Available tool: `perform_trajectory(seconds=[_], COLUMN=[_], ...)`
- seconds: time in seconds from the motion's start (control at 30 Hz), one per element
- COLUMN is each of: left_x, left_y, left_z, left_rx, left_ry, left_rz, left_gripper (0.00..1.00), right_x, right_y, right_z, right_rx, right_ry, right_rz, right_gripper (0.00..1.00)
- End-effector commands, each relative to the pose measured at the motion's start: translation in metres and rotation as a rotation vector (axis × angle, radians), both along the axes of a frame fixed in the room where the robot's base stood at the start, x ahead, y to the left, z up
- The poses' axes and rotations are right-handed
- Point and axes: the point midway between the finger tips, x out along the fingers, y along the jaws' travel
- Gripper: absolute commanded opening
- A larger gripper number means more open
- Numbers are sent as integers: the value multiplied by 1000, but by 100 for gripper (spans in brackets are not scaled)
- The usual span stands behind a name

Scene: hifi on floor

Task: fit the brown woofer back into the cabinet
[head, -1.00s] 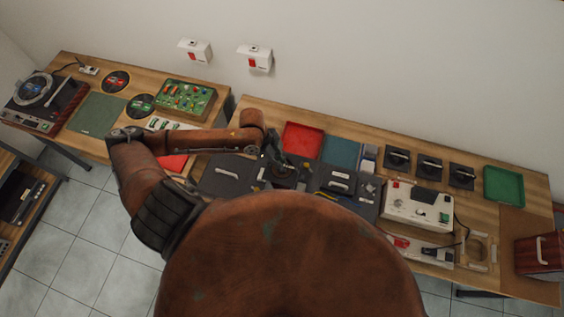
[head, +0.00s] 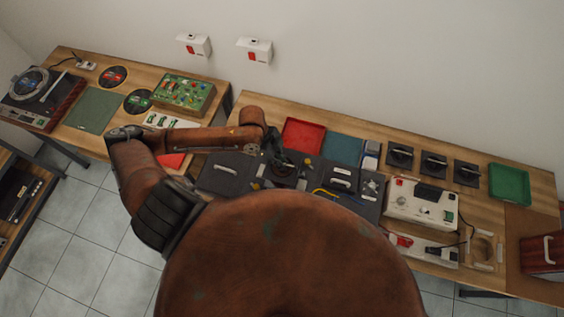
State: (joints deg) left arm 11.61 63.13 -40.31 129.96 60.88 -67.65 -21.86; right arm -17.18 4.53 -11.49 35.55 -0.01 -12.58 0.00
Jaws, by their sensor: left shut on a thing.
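My left gripper (head: 280,158) reaches in from the left and points down over the dark grey cabinet parts in the middle of the right bench. It is shut on a small dark brownish thing (head: 287,182), which seems to be the woofer. The fingers and its small size hide the detail, and I cannot tell whether it sits in an opening or just above it. The dark cabinet (head: 268,183) lies around and below the gripper, partly hidden by my own body. A dark panel with a light handle (head: 228,170) is left of it. My right gripper is not in view.
Right of the gripper lie another handled dark panel (head: 341,178) and yellow and blue wires (head: 330,193). Behind are a red tray (head: 303,137) and a teal mat (head: 342,148). Further right are a white device (head: 421,203), several black handled plates (head: 433,165) and a green tray (head: 509,184).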

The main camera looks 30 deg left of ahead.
Motion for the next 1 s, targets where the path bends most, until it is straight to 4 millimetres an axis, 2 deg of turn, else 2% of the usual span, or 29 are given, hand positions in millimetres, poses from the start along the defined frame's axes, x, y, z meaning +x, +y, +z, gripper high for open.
perform_trajectory(seconds=[1.0], left_x=[2], left_y=[0], left_z=[1], left_rx=[-2], left_ry=[-4], left_rz=[-1], left_gripper=[0], right_x=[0], right_y=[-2], right_z=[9], right_rx=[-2], right_ry=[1], right_rz=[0], right_gripper=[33])
